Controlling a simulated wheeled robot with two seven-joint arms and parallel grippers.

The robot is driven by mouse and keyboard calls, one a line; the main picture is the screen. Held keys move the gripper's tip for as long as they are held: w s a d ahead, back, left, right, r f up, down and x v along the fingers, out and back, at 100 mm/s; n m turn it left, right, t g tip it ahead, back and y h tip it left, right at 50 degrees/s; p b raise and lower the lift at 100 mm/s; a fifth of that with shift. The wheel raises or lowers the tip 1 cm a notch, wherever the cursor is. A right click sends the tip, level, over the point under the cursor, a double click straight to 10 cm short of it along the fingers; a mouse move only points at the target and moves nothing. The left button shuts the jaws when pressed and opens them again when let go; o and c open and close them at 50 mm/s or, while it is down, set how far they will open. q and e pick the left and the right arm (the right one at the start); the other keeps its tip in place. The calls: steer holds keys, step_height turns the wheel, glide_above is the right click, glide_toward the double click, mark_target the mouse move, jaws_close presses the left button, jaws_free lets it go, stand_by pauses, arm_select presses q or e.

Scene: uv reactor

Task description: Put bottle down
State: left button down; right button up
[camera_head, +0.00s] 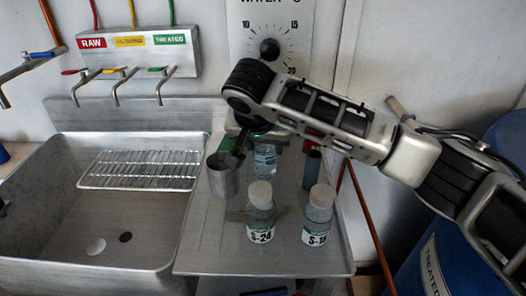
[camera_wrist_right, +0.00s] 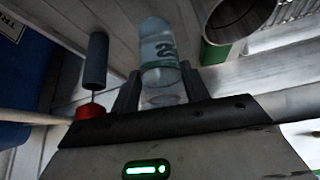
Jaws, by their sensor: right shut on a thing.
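My right gripper (camera_head: 250,148) reaches over the back of the metal drainboard (camera_head: 205,245), its arm coming in from the right. It is shut on a clear bottle (camera_head: 265,160), partly hidden behind the wrist and fingers. Two capped bottles stand upright nearer the front: S-24 (camera_head: 261,215) and another S-labelled bottle (camera_head: 318,218). My left gripper is not seen.
A metal cup (camera_head: 223,180) is just left of the held bottle. A dark grey cylinder (camera_head: 312,168) is to its right. A steel sink (camera_head: 60,225) with a wire rack (camera_head: 140,170) lies left. A dial panel (camera_head: 285,35) is behind. The drainboard's front left is clear.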

steer(key=shift+s+a+f, duration=0.1)
steer(key=shift+f, duration=1)
steer(key=shift+f, duration=0.2)
steer(key=o, duration=1.2)
steer(key=shift+r, duration=0.1)
steer(key=shift+s+r, duration=0.1)
steer(key=shift+r, duration=0.25)
steer(key=v, duration=1.1)
steer(key=shift+s+r, duration=0.2)
